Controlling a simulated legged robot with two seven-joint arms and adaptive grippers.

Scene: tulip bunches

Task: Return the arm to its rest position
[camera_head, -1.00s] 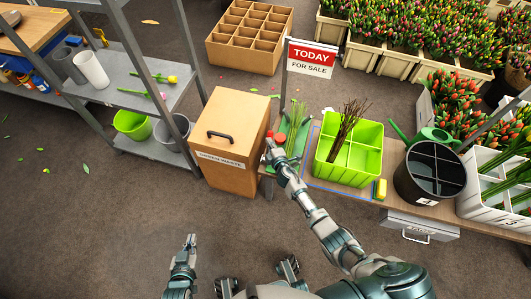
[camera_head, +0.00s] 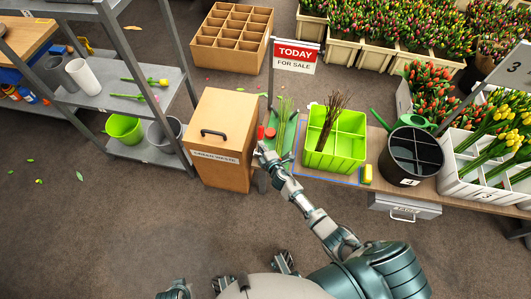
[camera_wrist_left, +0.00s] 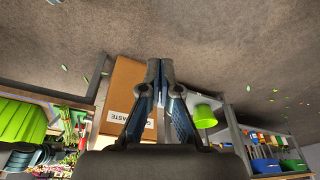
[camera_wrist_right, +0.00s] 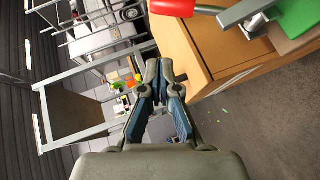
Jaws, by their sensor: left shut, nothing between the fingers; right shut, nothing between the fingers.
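My right arm reaches forward in the head view, and its gripper (camera_head: 264,150) is beside the front right of the wooden green waste box (camera_head: 228,140), near the left end of the bench. In the right wrist view its fingers (camera_wrist_right: 160,70) are shut and empty, with the box's edge close by. My left gripper is low in the head view, at the bottom edge, mostly cut off. In the left wrist view its fingers (camera_wrist_left: 160,68) are shut and empty, over the floor side of the same box (camera_wrist_left: 127,90).
A bench (camera_head: 375,165) holds a green divided crate (camera_head: 347,140) with brown stems, a black bucket (camera_head: 411,155) and a yellow item (camera_head: 367,174). A red-handled tool (camera_head: 265,132) lies near my right gripper. A grey shelf (camera_head: 110,93) stands left. The floor in front is open.

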